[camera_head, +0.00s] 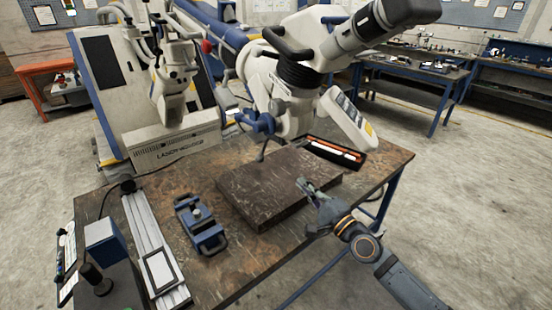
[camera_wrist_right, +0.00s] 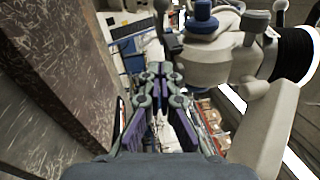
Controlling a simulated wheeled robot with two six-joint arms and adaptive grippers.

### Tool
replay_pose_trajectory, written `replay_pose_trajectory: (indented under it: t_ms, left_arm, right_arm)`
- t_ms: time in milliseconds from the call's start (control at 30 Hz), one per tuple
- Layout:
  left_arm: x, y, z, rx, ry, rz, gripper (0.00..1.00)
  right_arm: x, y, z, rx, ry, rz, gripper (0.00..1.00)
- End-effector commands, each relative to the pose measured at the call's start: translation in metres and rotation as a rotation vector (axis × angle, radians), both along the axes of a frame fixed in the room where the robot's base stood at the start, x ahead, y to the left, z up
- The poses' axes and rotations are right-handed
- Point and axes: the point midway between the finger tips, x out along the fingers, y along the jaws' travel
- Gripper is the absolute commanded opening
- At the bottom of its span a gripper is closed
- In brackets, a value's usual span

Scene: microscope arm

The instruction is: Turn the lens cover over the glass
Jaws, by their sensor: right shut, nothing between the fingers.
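The white microscope (camera_head: 296,75) stands at the back of the work table, its black-ringed eyepiece tube rising to the upper right. A blue part (camera_head: 262,124) sits low on its left side; I cannot tell whether this is the lens cover. The glass cannot be made out. My right gripper (camera_head: 304,185) is shut and empty above the front right part of the dark slab, below and apart from the microscope. In the right wrist view the gripper (camera_wrist_right: 160,72) points toward the microscope body (camera_wrist_right: 215,55), which fills the right side. My left gripper is out of view.
The dark slab (camera_head: 270,190) lies on the table (camera_head: 375,160). A black tray (camera_head: 335,152) with orange and white items lies behind it. A blue clamp fixture (camera_head: 201,224) and a metal rail (camera_head: 150,240) lie to the left. A white laser machine (camera_head: 170,145) stands behind.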

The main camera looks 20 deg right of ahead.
Motion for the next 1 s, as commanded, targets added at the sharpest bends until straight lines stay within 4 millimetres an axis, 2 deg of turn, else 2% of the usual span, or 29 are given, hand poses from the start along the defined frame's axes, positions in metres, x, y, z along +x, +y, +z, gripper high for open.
replay_pose_trajectory:
  t_ms: [167,367,600,800,1000]
  left_arm:
    - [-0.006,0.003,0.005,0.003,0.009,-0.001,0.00]
    - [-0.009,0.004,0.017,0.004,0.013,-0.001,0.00]
    - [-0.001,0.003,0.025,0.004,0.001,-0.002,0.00]
    - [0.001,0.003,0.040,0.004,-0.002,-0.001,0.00]
    - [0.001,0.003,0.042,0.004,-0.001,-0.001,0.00]
  right_arm:
    - [0.012,0.002,0.004,0.004,-0.002,-0.005,0.00]
    - [0.050,0.014,0.012,0.006,-0.003,-0.002,0.00]
    - [0.099,0.029,0.017,0.001,-0.002,0.001,0.00]
    - [0.111,0.054,0.022,0.000,0.000,0.000,0.00]
    - [0.115,0.062,0.021,-0.004,0.001,0.001,0.00]
